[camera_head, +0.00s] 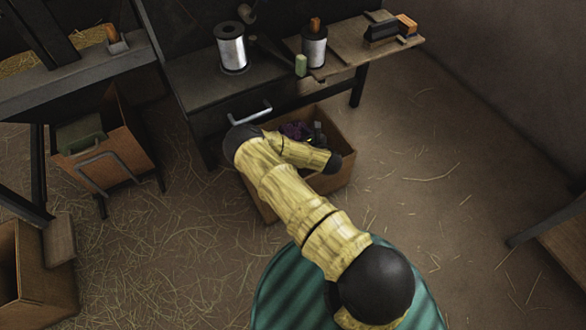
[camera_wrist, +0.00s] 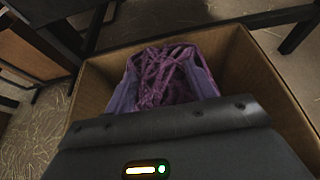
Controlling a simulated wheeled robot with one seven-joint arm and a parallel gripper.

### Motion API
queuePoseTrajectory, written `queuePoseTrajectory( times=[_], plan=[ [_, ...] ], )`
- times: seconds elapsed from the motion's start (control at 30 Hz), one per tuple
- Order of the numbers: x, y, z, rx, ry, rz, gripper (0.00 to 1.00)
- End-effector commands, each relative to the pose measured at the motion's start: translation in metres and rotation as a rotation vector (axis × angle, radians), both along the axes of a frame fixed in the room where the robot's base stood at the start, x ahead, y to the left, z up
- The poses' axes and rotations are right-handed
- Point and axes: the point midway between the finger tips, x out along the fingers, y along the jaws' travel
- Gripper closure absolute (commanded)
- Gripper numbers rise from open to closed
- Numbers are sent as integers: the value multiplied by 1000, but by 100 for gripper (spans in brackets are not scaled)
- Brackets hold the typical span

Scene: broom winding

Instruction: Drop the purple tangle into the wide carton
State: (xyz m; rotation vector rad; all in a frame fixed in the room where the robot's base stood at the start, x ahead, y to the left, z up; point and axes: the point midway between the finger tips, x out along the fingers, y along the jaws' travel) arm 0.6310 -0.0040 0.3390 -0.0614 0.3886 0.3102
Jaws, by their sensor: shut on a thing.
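The purple tangle (camera_wrist: 160,76) is a bundle of purple strands. In the wrist view it sits at the front of my gripper (camera_wrist: 165,110), which is shut on it. The wide carton (camera_wrist: 244,62) is an open brown box, and its walls surround the tangle in that view. My arm hides much of the carton there. I cannot tell whether the tangle touches the carton's bottom.
A dark bench (camera_head: 205,92) with a drawer handle stands behind the carton, holding spools (camera_head: 231,50) and a wooden board (camera_head: 350,45). A wooden bin (camera_head: 105,150) stands left, another box (camera_head: 38,275) lower left. Straw-strewn floor on the right (camera_head: 440,150) is mostly clear.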

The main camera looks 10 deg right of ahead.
Motion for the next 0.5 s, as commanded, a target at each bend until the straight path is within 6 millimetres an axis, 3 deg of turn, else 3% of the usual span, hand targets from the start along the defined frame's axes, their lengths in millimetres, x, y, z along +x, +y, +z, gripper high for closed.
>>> queuePoseTrajectory(
  times=[0.07, 0.1, 0.2, 0.23, 0.5],
  plan=[
    [0, 0, 1, 0, -1, 0, 84],
    [0, 0, 1, 0, -1, 0, 43],
    [0, 0, 1, 0, -1, 0, 23],
    [0, 0, 1, 0, -1, 0, 19],
    [0, 0, 0, 0, 1, 0, 19]
  ],
)
